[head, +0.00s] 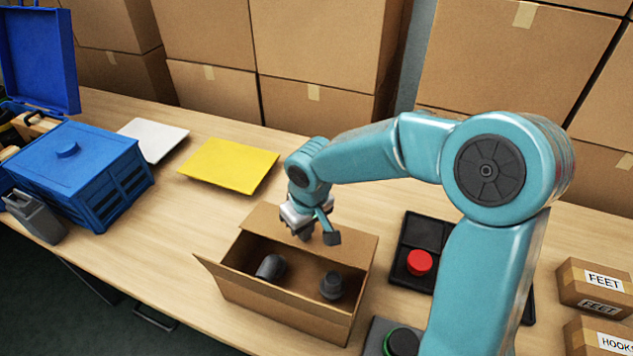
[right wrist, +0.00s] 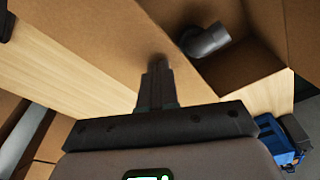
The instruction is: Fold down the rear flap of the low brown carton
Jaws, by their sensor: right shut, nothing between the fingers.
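The low brown carton (head: 281,303) stands open on the wooden table and holds two dark grey pipe fittings (head: 271,267). Its rear flap (head: 262,222) stands up along the far side, leaning a little back, partly behind my gripper. A side flap (head: 208,272) sticks out at the left. My right gripper (head: 318,236) is shut and empty above the rear side. In the right wrist view, its fingertips (right wrist: 158,66) overlap the brown flap (right wrist: 190,88) beside the opening; I cannot tell whether they touch. One fitting (right wrist: 205,40) shows inside. My left gripper is out of view.
A yellow sheet (head: 229,165) and a white sheet (head: 153,138) lie behind the carton. A blue case (head: 80,170) is at the left. A black tray with a red button (head: 419,262) is at the right, near small labelled boxes (head: 597,283). Large cartons (head: 320,45) line the back.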

